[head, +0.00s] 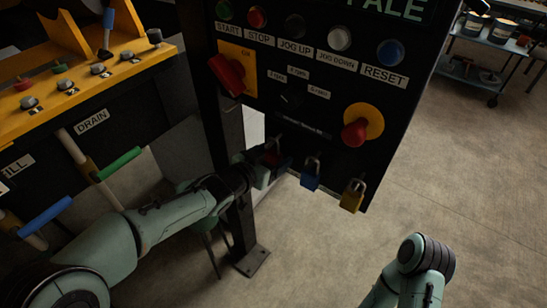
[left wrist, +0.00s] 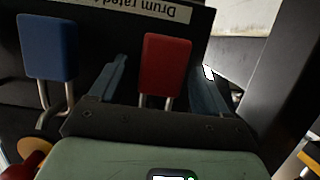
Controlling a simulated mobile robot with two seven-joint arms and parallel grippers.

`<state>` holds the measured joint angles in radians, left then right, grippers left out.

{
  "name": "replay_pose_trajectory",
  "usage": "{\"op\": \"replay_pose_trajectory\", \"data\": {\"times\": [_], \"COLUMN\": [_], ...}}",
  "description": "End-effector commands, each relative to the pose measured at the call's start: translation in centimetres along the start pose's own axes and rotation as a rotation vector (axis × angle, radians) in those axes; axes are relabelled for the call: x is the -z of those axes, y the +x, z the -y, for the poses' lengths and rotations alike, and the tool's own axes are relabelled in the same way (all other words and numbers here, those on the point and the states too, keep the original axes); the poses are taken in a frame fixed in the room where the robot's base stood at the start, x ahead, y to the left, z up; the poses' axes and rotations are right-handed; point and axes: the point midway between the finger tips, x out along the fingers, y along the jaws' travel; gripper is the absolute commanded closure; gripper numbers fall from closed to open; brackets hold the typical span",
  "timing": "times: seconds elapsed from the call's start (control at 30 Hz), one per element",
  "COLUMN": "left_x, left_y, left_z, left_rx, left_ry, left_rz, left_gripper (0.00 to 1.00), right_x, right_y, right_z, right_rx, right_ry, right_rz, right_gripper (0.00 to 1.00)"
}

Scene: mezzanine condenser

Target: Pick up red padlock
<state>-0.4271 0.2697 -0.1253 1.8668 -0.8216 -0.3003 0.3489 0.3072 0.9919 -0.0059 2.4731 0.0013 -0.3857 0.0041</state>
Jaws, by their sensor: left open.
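The red padlock (left wrist: 166,62) hangs by its shackle and shows in the left wrist view between the two fingers of my left gripper (left wrist: 158,80). The fingers stand apart on either side of it, with a gap visible on the left. In the head view the left gripper (head: 265,170) is at the lower left of the black control panel (head: 330,110), where it mostly hides the red padlock (head: 271,158). My right gripper is not in view.
A blue padlock (head: 310,175) hangs just right of the red one and also shows in the left wrist view (left wrist: 48,47). A yellow padlock (head: 351,197) hangs further right. A dark post (head: 240,220) stands below the gripper. A cart (head: 485,55) stands at the back right; the floor between is clear.

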Motion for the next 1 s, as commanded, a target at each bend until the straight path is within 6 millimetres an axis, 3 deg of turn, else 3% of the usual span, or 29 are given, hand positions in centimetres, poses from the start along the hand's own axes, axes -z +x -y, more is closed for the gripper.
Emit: {"op": "replay_pose_trajectory", "data": {"times": [0.33,0.5,0.83,1.0], "left_x": [0.0,0.0,0.2,1.6], "left_y": [0.9,0.9,0.8,0.4], "left_z": [0.0,0.0,0.0,0.1], "left_rx": [0.001,0.001,0.001,0.001], "left_ry": [0.0,0.0,0.0,0.0], "left_rz": [-0.001,-0.001,-0.002,-0.005], "left_gripper": [0.27,0.82,0.83,0.83], "right_x": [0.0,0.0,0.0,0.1], "right_y": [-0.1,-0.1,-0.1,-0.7], "right_z": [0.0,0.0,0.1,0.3], "right_rx": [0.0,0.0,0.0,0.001], "right_ry": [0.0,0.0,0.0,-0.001], "right_rz": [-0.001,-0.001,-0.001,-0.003], "right_gripper": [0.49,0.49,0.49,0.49]}}
